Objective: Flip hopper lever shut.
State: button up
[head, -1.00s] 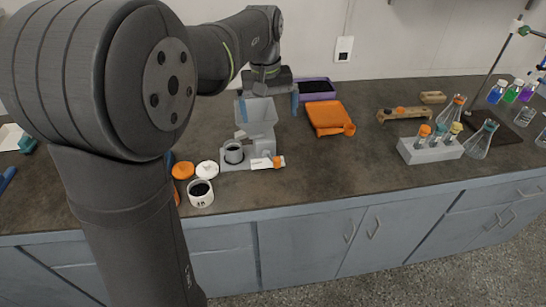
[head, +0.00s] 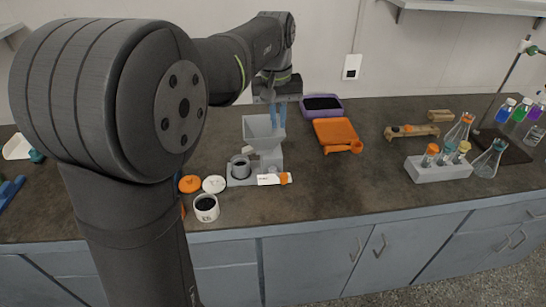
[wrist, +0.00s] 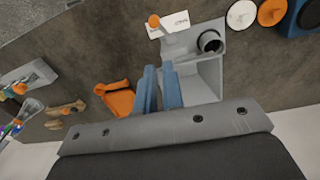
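The hopper (head: 263,130) is a pale grey funnel on a small stand at the bench's middle. It also shows in the wrist view (wrist: 203,82). A short lever with an orange knob (wrist: 154,20) projects from the stand's front; the knob is also in the head view (head: 285,178). My gripper (head: 277,107) has blue fingers pointing down, just above and behind the hopper. In the wrist view its fingers (wrist: 160,68) are close together with only a narrow gap, holding nothing. They are apart from the lever.
A grey cup (head: 240,168) stands on the stand's base under the hopper. A white card (head: 268,180) lies by the lever. A labelled jar (head: 206,208) and two lids are front left. An orange tray with a scoop (head: 336,132) and a purple tray (head: 321,105) lie to the right.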

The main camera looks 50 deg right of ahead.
jog(key=s+d+f+m, duration=0.1)
jog(key=m, duration=0.2)
jog(key=s+d+f+m+t+y, duration=0.1)
jog(key=s+m, duration=0.1)
jog(key=m, duration=0.1)
jog(key=s+d+f+m, duration=0.1)
jog(key=s+f+m, duration=0.1)
jog(key=m, duration=0.1)
jog(key=shift+d+t+y, duration=0.1)
jog(key=shift+t+y, duration=0.2)
jog(key=shift+y, duration=0.1)
grip_shut()
jog(key=s+d+f+m+t+y, duration=0.1)
jog(key=s+d+f+m+t, duration=0.1)
jog(key=s+m, duration=0.4)
notch_tip(320, 180, down, 2)
jog(key=d+m, duration=0.1)
jog(key=m, duration=0.4)
jog(key=shift+s+t, duration=0.3)
jog(key=shift+s, duration=0.05)
jog(key=w+a+f, duration=0.4)
jog(key=w+f, duration=0.2)
jog(key=f, duration=0.3)
jog(key=shift+w+f, duration=0.2)
jog(key=shift+w, duration=0.05)
jog(key=shift+a, duration=0.1)
